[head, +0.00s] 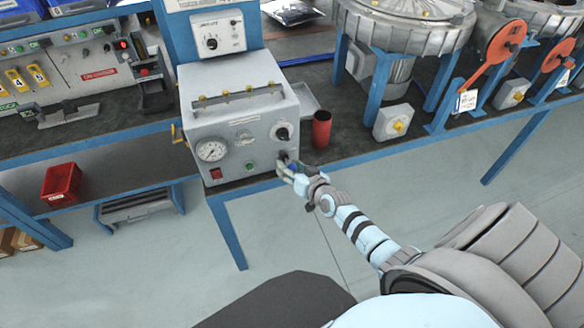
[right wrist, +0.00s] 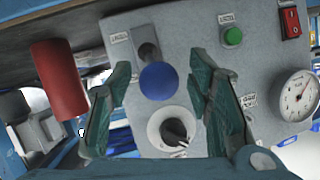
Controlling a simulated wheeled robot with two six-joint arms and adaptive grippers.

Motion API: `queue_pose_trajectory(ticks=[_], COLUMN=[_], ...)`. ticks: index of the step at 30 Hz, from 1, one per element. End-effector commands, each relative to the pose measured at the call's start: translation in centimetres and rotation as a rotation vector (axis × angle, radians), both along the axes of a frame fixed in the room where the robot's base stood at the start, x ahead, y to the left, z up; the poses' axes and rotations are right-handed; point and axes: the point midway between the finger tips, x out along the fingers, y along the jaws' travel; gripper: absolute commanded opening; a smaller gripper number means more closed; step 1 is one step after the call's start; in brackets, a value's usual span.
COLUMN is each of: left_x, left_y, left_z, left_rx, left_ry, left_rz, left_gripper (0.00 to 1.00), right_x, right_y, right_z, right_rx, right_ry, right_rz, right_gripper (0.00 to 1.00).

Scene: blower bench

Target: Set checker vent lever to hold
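The checker (head: 240,125) is a grey box at the bench's front edge. The wrist view shows its front panel (right wrist: 205,30) upside down. A lever with a round blue knob (right wrist: 159,82) sits at a dark slot plate (right wrist: 147,45) with small labels, unreadable here. My right gripper (head: 286,169) is at the panel's lower right corner. In the wrist view its green fingers (right wrist: 160,72) are apart, one on each side of the blue knob, with gaps visible. The head view hardly shows the lever behind the gripper. My left gripper is out of view.
A white dial (right wrist: 172,130), a green button (right wrist: 232,36), a red switch (right wrist: 291,21) and a pressure gauge (head: 211,150) share the panel. A red cylinder (head: 321,129) stands close to the right of the checker. The floor in front is clear.

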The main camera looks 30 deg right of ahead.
Motion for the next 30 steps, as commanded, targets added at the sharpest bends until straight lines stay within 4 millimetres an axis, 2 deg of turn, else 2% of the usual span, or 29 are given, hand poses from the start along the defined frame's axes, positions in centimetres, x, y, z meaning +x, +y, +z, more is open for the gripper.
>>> queue_pose_trajectory(ticks=[6,11,18,21,24,30], left_x=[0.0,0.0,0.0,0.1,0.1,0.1], left_y=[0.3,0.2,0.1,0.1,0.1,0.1], left_z=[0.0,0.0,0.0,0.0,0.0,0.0], left_rx=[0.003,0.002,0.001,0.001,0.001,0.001], left_ry=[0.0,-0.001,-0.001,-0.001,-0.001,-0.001], left_rz=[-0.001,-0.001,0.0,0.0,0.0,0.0], left_gripper=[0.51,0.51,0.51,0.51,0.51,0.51], right_x=[-0.4,-2.4,-8.6,-10.3,-11.1,-11.2], right_y=[0.0,0.2,0.5,0.5,0.6,0.6], right_z=[0.1,0.8,3.3,3.9,4.3,4.4], right_rx=[0.0,-0.003,-0.005,-0.004,-0.002,0.0], right_ry=[0.002,0.001,0.003,0.003,0.002,0.0], right_rz=[0.002,0.005,0.004,0.003,0.002,0.0], right_gripper=[0.46,0.46,0.46,0.46,0.46,0.46])
